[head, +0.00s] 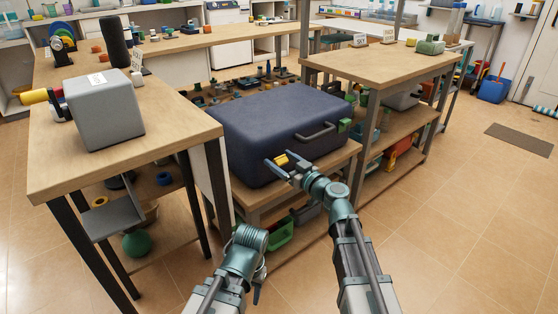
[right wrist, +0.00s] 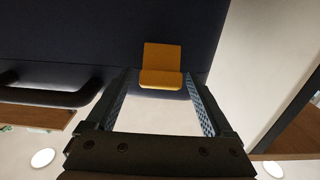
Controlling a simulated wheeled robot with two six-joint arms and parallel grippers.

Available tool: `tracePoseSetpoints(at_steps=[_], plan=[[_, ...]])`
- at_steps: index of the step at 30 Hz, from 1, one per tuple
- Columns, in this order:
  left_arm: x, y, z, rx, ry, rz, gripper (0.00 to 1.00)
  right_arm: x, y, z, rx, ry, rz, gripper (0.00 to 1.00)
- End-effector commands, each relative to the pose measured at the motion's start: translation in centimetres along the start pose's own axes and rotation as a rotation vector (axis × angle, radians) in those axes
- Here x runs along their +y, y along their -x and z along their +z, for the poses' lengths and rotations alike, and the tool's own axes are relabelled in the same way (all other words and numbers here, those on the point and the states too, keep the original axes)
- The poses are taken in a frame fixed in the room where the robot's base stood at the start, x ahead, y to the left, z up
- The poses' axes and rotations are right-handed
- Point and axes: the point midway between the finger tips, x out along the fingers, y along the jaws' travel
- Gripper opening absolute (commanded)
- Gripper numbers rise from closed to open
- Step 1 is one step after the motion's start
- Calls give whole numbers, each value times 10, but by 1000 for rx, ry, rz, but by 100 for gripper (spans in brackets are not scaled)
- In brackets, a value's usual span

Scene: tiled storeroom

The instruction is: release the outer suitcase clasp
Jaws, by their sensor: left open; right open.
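A closed dark blue suitcase (head: 270,115) lies flat on a low wooden bench. My right gripper (head: 279,169) is open at the yellow clasp. In the right wrist view the yellow clasp (right wrist: 161,65) stands just beyond and between the open fingertips (right wrist: 160,84); contact cannot be told. The handle (right wrist: 45,93) shows at the left there. My left gripper (head: 257,294) is open, low in front of the bench, empty and pointing down.
A wooden table (head: 165,135) with a grey box (head: 103,108) stands left of the suitcase. Another wooden table (head: 385,64) stands behind right, with a loaded lower shelf. A green bin (head: 280,235) sits under the bench.

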Motion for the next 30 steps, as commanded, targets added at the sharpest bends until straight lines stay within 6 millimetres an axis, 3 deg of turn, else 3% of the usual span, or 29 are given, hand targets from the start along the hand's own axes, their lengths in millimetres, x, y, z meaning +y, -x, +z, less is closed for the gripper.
tracePoseSetpoints(at_steps=[2,15,20,30], plan=[[0,0,0,0,0,0,50,0,0,0,0,0,0,81],[0,0,0,0,0,0,50,0,0,0,0,0,0,2],[1,-9,0,0,0,0,50,0,1,5,19,-1,-1,1],[6,-65,-4,4,0,0,50,-1,5,20,212,-2,-5,1]])
